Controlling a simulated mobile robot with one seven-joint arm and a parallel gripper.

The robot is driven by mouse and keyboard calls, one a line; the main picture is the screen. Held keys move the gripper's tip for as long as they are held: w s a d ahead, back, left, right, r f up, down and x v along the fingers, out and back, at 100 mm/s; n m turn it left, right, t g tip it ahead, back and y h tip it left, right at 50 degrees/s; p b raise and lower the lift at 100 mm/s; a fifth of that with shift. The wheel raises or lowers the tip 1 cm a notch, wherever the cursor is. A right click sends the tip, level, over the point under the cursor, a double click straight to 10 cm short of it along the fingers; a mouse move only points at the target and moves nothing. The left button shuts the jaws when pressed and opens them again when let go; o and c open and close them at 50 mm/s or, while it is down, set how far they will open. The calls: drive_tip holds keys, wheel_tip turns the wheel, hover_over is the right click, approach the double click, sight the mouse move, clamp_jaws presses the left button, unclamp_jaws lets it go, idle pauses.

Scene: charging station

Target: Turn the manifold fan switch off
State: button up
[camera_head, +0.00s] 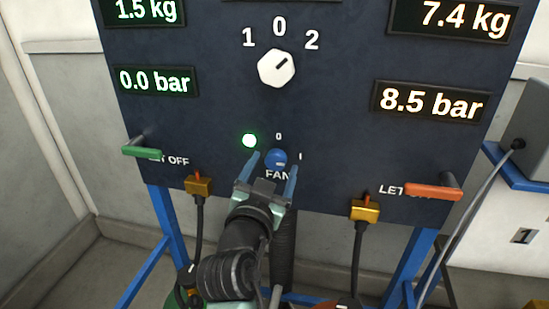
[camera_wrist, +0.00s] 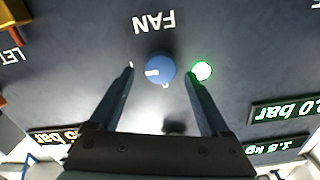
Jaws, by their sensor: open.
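The fan switch is a round blue knob (camera_head: 275,157) above the word FAN on the dark panel. A 0 is printed above it and a 1 to its right. In the wrist view, which is upside down, the knob (camera_wrist: 160,69) has a white mark on its left side, towards the 1. A green lamp (camera_head: 249,140) beside the knob is lit. My gripper (camera_head: 274,162) is open, with one finger on each side of the knob. In the wrist view the fingertips (camera_wrist: 158,73) show gaps to the knob; their depth relative to it is unclear.
A white selector knob (camera_head: 276,68) sits higher on the panel. A green lever (camera_head: 142,152) is at left and an orange lever (camera_head: 433,192) at right. Brass fittings with hoses, one at left (camera_head: 198,186) and one at right (camera_head: 365,210), flank my arm below.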

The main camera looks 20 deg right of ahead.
drive_tip(key=shift+x, duration=0.95)
clamp_jaws()
